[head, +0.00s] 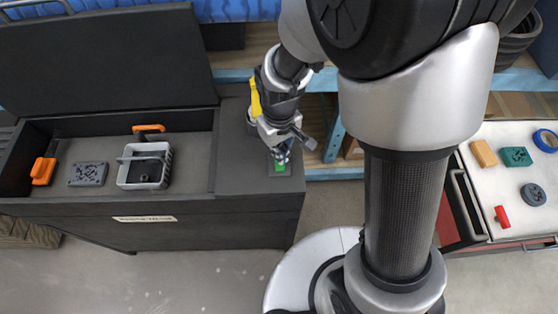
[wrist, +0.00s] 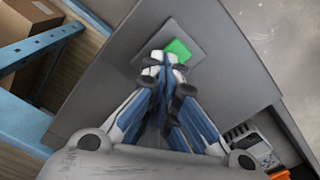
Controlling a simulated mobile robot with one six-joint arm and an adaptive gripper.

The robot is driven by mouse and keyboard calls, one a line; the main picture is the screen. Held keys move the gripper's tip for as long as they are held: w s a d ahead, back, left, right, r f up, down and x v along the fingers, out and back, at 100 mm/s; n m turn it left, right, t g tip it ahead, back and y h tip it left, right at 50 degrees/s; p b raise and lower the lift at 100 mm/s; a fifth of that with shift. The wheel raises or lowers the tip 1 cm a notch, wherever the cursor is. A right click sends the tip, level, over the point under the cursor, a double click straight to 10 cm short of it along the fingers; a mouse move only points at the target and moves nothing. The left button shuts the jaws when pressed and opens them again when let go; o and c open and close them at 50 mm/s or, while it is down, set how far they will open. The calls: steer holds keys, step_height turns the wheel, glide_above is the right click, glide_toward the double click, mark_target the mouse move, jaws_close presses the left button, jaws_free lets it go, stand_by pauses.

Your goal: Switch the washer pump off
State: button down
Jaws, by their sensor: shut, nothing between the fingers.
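The washer (head: 205,205) is a dark grey cabinet with its lid raised, at left in the head view. A switch plate (head: 287,172) with a green rocker (head: 280,167) sits on its right-hand top. In the wrist view the green rocker (wrist: 179,48) shows just beyond my fingertips, partly covered by them. My gripper (head: 281,155) is shut and empty, pointing down at the switch. Its fingertips (wrist: 164,62) are at or just above the rocker's near side; I cannot tell whether they touch. The rocker's hidden part and any markings cannot be read.
The open basin holds a grey crate (head: 132,184), a dark block (head: 88,174) and orange-handled items. The raised lid (head: 105,62) stands behind. Blue shelving (head: 335,135) is behind and right of the switch. A tray of small parts (head: 517,210) is far right.

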steer(key=shift+r, duration=0.1)
step_height(320, 180, up, 7)
steer(key=p, duration=0.5)
steer(key=shift+p, duration=0.4)
steer(key=s+d+r+m+t+b, duration=0.4)
steer(key=s+d+r+m+b, duration=0.1)
steer(key=s+d+r, duration=0.6)
step_height(320, 180, up, 5)
steer(key=s, duration=0.2)
steer(key=shift+s+f+m+t, duration=0.15)
steer(key=shift+s+m+t, duration=0.15)
steer(key=shift+w, duration=0.1)
